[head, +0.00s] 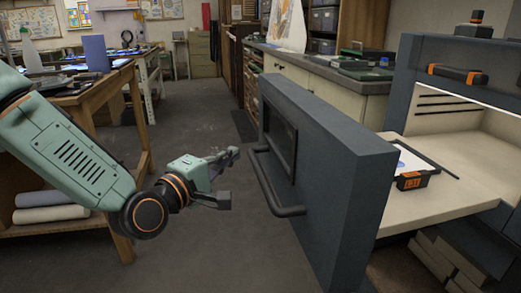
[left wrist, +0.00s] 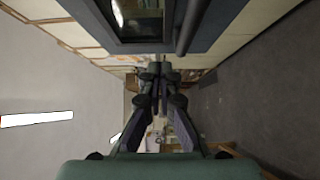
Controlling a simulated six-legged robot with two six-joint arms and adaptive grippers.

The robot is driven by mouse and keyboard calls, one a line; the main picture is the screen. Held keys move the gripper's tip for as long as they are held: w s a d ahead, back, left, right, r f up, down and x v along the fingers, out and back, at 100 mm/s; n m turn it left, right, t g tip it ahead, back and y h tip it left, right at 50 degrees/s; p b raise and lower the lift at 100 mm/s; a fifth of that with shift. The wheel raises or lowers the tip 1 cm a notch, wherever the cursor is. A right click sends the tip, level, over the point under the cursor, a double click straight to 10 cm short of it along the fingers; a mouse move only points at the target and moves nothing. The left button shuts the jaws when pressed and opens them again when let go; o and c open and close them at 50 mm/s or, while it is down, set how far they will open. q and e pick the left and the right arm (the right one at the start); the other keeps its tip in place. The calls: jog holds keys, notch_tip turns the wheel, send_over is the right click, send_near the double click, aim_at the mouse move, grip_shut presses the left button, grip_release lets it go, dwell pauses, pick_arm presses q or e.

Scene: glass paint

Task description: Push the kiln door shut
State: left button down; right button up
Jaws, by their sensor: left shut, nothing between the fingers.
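The kiln door (head: 350,190) is a thick dark grey slab with a small window and a bar handle (head: 270,190). It stands swung open, out from the kiln (head: 408,75), whose pale chamber is exposed at the right. My left gripper (head: 232,177) is left of the door, on the handle side, with a gap between it and the handle. It is shut and empty. In the left wrist view the fingers (left wrist: 160,75) come together below the door's face (left wrist: 215,15), with the window and bar at the top. My right gripper is out of view.
A pale shelf (head: 430,205) extends from the kiln, carrying a black tray with orange clips (head: 412,181). A wooden workbench (head: 85,95) stands behind my left arm. A long counter (head: 320,68) runs behind the door. The floor between bench and door is clear.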

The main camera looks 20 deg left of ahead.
aim_at(271, 138)
pick_arm(q)
jog(key=shift+w+d+b, duration=0.55)
jog(key=shift+w+d, duration=0.25)
jog(key=shift+w, duration=0.5)
jog(key=shift+w+d+b, duration=0.5)
jog(key=shift+w+d, duration=0.25)
jog(key=shift+w, duration=0.5)
jog(key=shift+w+d+b, duration=0.55)
jog(key=shift+w+d, duration=0.25)
jog(key=shift+w, duration=0.5)
